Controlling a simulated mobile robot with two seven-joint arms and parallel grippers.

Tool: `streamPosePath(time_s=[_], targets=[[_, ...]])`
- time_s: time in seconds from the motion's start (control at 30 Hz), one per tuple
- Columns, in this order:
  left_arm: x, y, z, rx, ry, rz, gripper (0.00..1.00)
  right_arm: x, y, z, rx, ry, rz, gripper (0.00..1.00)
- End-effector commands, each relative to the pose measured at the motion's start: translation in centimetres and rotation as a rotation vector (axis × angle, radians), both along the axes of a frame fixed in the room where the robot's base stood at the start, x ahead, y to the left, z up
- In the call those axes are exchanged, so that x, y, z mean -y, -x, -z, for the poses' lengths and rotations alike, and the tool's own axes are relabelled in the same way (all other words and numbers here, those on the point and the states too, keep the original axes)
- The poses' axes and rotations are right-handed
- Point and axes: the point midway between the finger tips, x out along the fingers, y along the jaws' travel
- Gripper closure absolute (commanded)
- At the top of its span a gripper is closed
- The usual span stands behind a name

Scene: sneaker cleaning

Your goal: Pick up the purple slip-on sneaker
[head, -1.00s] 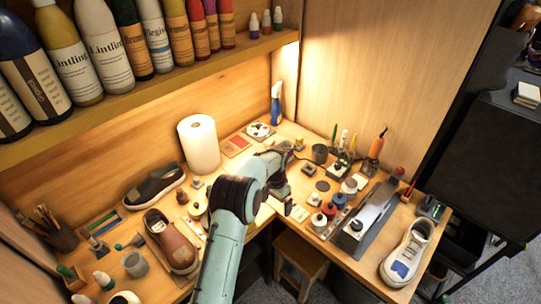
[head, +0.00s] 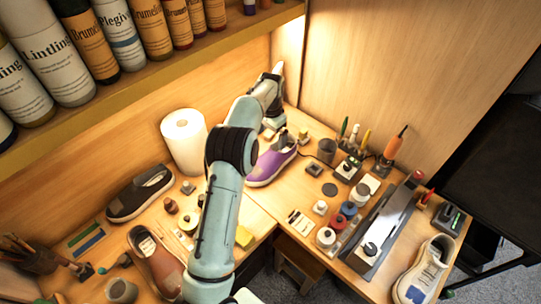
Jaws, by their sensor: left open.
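The purple slip-on sneaker (head: 268,165) stands upright on its pale sole in the bench's back corner, toe toward the lower left. My left arm crosses in front of its left side. My left gripper (head: 274,107) is above and behind the sneaker in the picture, apart from it and open. Its fingertips are small and hard to make out. My right gripper is not in view.
A white paper roll (head: 184,142) stands left of my arm. A dark shoe (head: 140,193) and a brown shoe (head: 157,262) lie further left. Pen holders, small jars and a grey long tool (head: 382,232) crowd the right bench. A bottle shelf (head: 160,62) overhangs the back.

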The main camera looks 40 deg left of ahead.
Motion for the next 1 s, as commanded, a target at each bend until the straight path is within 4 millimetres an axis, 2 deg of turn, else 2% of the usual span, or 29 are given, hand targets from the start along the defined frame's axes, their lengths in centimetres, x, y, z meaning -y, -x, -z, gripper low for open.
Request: streamPosePath(time_s=[0.3,0.67,0.9,1.0], targets=[[0.1,0.3,6.3,-0.008,0.001,0.000,0.00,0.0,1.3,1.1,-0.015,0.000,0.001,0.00],[0.0,0.1,8.8,-0.004,0.001,-0.001,0.00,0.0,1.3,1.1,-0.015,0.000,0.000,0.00],[0.1,0.0,12.3,-0.005,0.000,-0.002,0.00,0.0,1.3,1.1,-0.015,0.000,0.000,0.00],[0.2,0.0,13.0,-0.003,0.000,-0.001,0.00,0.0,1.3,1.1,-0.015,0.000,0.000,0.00]])
